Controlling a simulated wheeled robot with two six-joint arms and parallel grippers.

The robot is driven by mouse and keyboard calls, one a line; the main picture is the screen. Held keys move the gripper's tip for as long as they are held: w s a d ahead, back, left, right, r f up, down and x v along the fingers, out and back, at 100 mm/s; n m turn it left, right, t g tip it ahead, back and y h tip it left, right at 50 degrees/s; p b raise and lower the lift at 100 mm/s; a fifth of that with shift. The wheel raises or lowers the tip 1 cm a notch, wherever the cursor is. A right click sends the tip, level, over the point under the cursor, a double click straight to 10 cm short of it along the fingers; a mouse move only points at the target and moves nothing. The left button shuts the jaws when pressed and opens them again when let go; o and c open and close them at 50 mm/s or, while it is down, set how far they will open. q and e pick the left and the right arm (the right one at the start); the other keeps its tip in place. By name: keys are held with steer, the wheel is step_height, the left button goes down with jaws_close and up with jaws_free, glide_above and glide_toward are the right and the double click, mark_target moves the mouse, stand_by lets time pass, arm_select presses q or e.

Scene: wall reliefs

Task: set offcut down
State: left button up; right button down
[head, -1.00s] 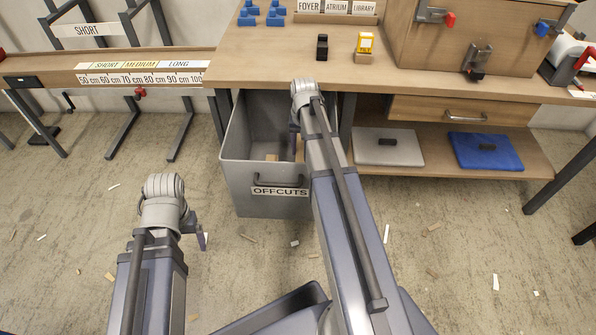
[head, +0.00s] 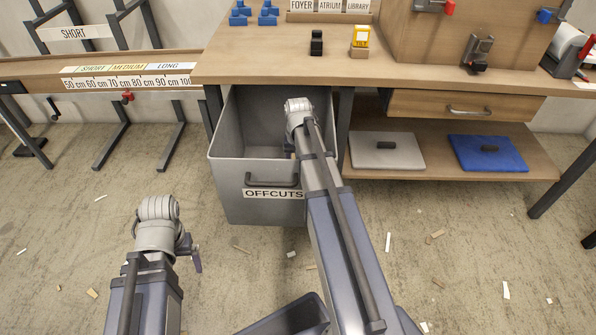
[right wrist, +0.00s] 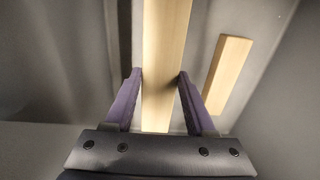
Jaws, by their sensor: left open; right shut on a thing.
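The offcut (right wrist: 165,40) is a pale wooden strip between the purple fingers of my right gripper (right wrist: 160,76) in the right wrist view. The gripper is shut on it, inside the grey bin (head: 228,190) labelled OFFCUTS. In the head view my right arm reaches over the bin's right part, and its fingers and the offcut are hidden. A second pale wood piece (right wrist: 228,75) lies in the bin, right of the held strip and apart from it in the picture. My left gripper (head: 196,258) is open and empty, low over the floor left of the bin.
A lower shelf (head: 430,172) holds a grey and a blue lidded item. Wood scraps litter the open floor.

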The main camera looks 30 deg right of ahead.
steer(key=shift+f+b, duration=0.55)
steer(key=shift+b, duration=0.1)
steer(key=shift+r, duration=0.1)
steer(key=shift+c, duration=1.2)
jaws_free()
steer(key=shift+r, duration=0.1)
step_height(320, 180, up, 13)
steer(key=p, duration=1.3)
